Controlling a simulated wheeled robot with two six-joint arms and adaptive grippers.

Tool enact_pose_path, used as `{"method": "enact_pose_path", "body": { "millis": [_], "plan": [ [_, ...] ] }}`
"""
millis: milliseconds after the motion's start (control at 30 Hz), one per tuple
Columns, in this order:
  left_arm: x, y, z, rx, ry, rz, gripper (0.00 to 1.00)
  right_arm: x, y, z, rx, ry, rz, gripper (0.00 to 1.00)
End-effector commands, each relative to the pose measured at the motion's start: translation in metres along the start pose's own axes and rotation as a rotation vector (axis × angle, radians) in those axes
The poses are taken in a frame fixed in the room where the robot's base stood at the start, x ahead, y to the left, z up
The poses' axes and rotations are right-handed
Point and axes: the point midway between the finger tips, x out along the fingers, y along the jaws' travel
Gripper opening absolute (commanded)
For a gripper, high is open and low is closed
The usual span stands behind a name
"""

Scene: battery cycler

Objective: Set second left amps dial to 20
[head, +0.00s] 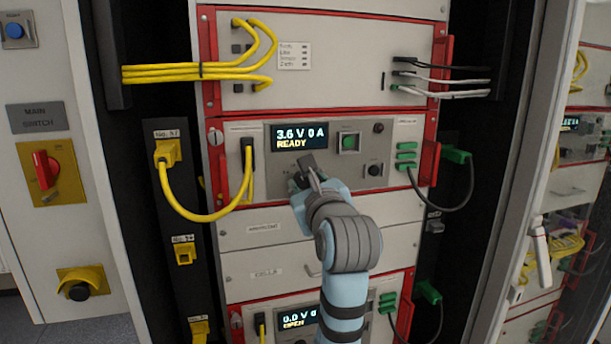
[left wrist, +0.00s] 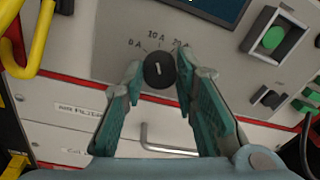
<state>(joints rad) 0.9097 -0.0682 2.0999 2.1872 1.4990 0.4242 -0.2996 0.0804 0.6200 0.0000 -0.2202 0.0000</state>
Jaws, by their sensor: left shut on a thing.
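The amps dial (left wrist: 160,69) is a round black knob with a short white line, on the grey panel of the upper cycler unit. Marks 0 A, 10 A and 20 A sit above it in the left wrist view. The white line stands nearly upright; I cannot tell exactly which mark it points to. My left gripper (head: 305,174) is at the dial, its teal fingers (left wrist: 158,80) on either side and shut on it. In the head view the gripper largely hides the dial. The display (head: 300,137) above reads 3.6 V 0 A READY. My right gripper is not in view.
A yellow cable (head: 205,216) loops at the left, and green plugs (head: 407,155) are at the right. A lower unit's display (head: 297,319) reads OPEN.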

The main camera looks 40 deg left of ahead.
Motion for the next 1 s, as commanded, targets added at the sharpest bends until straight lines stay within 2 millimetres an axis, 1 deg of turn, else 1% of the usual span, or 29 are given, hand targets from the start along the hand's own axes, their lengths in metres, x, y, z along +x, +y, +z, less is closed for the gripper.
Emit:
{"method": "enact_pose_path", "body": {
  "millis": [33,600,800,1000],
  "plan": [
    [0.000,-0.002,0.004,0.040,0.002,0.002,0.00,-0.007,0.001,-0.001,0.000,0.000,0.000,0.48],
    [0.000,-0.004,0.005,0.573,0.028,0.034,0.00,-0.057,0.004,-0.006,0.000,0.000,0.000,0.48],
    [0.000,-0.004,0.005,0.722,0.035,0.042,0.00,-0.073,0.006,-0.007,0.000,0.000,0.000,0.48],
    [0.000,-0.004,0.003,0.822,0.040,0.048,0.00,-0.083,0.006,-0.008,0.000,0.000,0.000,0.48]
  ]
}}
